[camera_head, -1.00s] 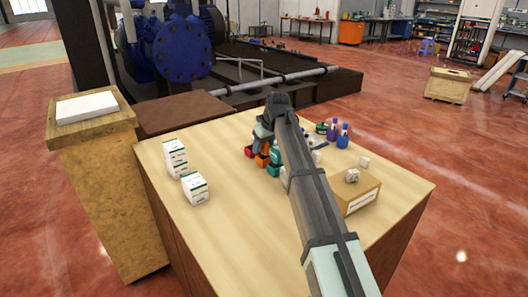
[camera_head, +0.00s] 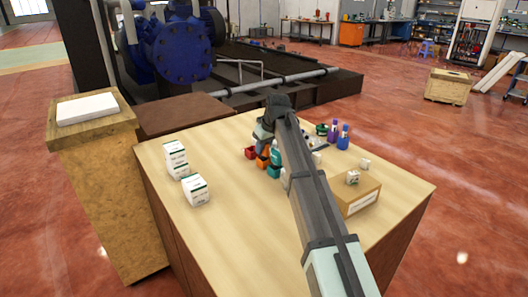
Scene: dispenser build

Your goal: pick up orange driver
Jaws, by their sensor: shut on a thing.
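My gripper (camera_head: 262,142) is over the far middle of the wooden table, partly hidden by my own arm. It is shut on a small orange thing (camera_head: 265,151) that shows just below its fingers, seemingly the orange driver. Its full shape is too small and too covered to make out. Right under and beside it stand a red bin (camera_head: 251,153), an orange bin (camera_head: 262,162) and a teal bin (camera_head: 273,171) in a row. I cannot tell whether the held thing still touches a bin.
White boxes with green marks (camera_head: 195,190) stand on the table's left. A teal bottle (camera_head: 276,153) is close beside the gripper. Purple and blue bottles (camera_head: 343,136) stand at the back right. A cardboard box (camera_head: 359,195) with a small white block on top is at right. The table's front left is clear.

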